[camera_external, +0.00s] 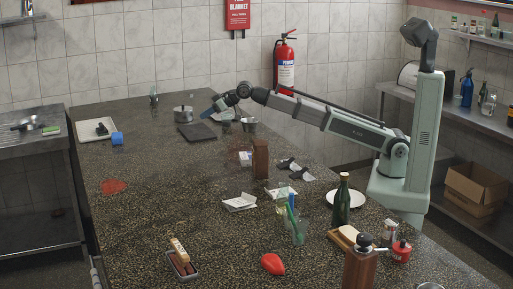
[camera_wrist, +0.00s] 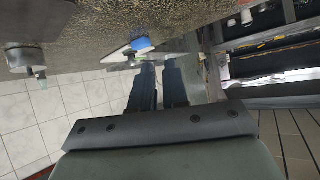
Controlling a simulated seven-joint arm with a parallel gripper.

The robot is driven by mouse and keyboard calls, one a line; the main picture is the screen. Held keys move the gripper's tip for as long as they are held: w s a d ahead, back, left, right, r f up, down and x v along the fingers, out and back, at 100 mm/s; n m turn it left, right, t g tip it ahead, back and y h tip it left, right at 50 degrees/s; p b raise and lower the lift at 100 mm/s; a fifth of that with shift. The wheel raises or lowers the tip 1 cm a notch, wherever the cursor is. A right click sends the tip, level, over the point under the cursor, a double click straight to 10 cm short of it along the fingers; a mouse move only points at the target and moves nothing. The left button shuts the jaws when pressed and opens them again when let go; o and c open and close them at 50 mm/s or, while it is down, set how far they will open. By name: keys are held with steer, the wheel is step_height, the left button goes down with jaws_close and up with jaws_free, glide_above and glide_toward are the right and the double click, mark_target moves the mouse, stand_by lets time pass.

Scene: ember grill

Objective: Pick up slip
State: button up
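White paper pieces that could be the slip lie on the dark speckled counter in the external view. A folded white sheet (camera_external: 240,203) lies mid-counter. I cannot tell which is the slip. My gripper (camera_external: 208,112) is raised over the far part of the counter, near a dark board, well apart from the folded sheet. In the wrist view, my gripper (camera_wrist: 159,68) shows two dark fingers with a narrow gap and nothing seen between them.
A pot (camera_external: 182,114) and dark board (camera_external: 197,132) are near my gripper. The left middle of the counter (camera_external: 150,215) is mostly clear.

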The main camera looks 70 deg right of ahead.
steer(key=s+a+f+m+g+y, duration=0.1)
steer(key=s+a+f+m+g, duration=0.15)
steer(key=s+a, duration=0.65)
steer(key=s+a+f+m+g, duration=0.15)
steer(key=s+a+g, duration=0.25)
steer(key=s+a, duration=0.55)
steer(key=s+a+f+m+g+y, duration=0.1)
steer(key=s+a+m+g, duration=0.15)
steer(key=s+a, duration=0.7)
glide_toward(239, 199)
steer(key=d, duration=0.1)
steer(key=d+f, duration=0.1)
steer(key=shift+w+d+f, duration=0.15)
steer(key=shift+d+f, duration=0.05)
steer(key=shift+d, duration=0.15)
steer(key=shift+s+x, duration=0.2)
steer(key=shift+x, duration=2.55)
steer(key=shift+c, duration=0.4)
jaws_close()
steer(key=shift+r, duration=0.1)
